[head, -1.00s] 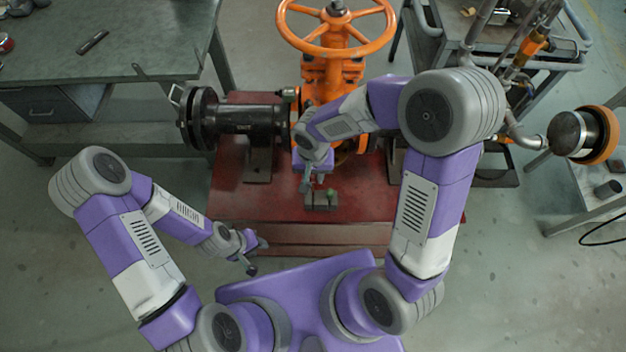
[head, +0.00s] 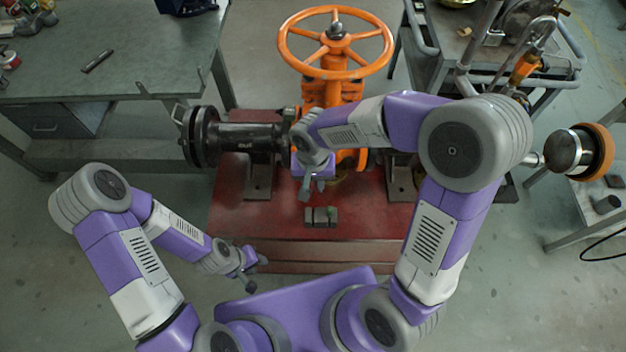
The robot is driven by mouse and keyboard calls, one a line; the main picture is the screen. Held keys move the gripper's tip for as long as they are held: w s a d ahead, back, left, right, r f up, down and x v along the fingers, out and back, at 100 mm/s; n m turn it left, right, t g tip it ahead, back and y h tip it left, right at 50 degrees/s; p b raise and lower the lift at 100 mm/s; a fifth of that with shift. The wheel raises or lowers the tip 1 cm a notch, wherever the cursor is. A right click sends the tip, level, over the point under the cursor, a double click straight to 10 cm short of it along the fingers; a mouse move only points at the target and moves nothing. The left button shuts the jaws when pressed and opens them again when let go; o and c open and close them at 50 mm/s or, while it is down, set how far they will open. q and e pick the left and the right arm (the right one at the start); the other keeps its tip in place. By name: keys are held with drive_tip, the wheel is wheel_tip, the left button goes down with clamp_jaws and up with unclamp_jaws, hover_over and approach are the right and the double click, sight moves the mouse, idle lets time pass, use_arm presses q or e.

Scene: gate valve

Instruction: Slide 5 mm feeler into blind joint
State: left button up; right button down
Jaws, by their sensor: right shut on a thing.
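The orange gate valve (head: 338,85) stands on a red base, its handwheel (head: 336,42) on top. A black flanged pipe (head: 245,137) meets it on the left. The joint between pipe and valve is partly hidden behind my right wrist. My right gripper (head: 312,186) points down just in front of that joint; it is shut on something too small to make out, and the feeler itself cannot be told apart. My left gripper (head: 256,273) is low at the front left, apart from the base, its fingers spread with nothing visible between them.
A small dark block (head: 320,216) with a green spot sits on the red base (head: 380,222) in front of my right gripper. A grey workbench (head: 150,60) stands at left, a cart with pipes (head: 480,60) at right. A blind flange end (head: 202,137) closes the pipe's left side.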

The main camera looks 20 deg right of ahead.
wheel_tip(320, 180, down, 15)
drive_tip(key=b, duration=1)
drive_tip(key=shift+r+p, duration=2.35)
drive_tip(key=shift+r, duration=0.4)
